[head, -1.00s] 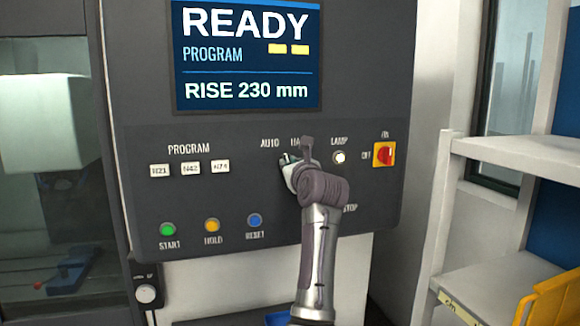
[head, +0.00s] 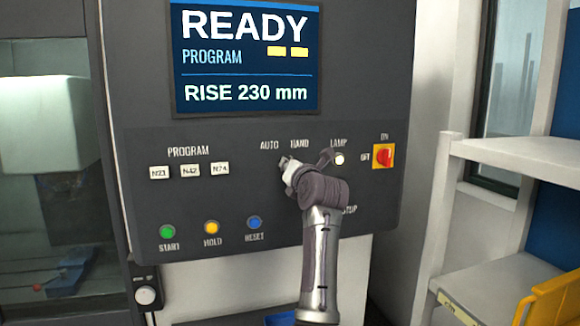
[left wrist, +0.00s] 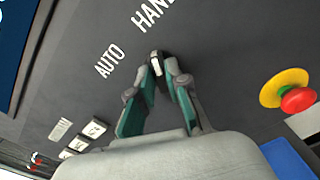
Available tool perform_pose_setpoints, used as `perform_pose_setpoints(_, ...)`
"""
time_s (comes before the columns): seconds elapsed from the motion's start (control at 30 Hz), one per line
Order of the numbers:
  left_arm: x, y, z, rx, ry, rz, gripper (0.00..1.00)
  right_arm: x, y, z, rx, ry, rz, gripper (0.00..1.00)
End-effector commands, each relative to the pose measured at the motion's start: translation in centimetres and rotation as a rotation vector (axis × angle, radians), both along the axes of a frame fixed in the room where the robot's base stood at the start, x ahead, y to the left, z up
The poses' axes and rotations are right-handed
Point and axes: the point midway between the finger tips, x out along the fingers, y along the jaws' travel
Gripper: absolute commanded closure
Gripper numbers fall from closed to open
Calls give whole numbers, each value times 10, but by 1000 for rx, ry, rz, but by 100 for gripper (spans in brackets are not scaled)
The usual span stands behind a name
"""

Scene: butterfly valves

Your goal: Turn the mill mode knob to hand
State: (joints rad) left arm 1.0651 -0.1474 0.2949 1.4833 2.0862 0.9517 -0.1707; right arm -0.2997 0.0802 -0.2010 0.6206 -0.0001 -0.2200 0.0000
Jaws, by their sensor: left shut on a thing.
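The mode knob (left wrist: 156,64) is a small dark knob with a pale stripe, below and between the AUTO and HAND labels on the dark control panel (head: 350,225). My left gripper (left wrist: 158,72) is shut on it, with the fingertips on either side. In the head view my left gripper (head: 286,163) covers most of the knob, and its pointing direction cannot be read clearly there. The HAND label (head: 299,144) and the AUTO label (head: 269,145) are both readable. My right gripper is in neither view.
The LAMP light (head: 339,159) and red switch on yellow (head: 383,156) are right of the gripper. Program buttons (head: 190,170) and START, HOLD and RESET buttons (head: 211,226) are left. A red stop button (left wrist: 298,99) shows in the wrist view. White shelving (head: 500,152) stands right.

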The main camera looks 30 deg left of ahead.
Motion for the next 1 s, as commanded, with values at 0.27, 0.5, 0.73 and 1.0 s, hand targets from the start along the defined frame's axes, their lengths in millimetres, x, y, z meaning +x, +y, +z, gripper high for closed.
perform_pose_setpoints(0.27,0,0,1,30,31,-1,100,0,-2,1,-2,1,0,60)
perform_pose_setpoints(0.5,0,0,1,33,33,0,100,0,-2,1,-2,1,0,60)
perform_pose_setpoints(0.73,0,0,1,33,33,0,66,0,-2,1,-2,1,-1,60)
perform_pose_setpoints(1.0,0,0,1,30,33,0,59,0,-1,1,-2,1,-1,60)
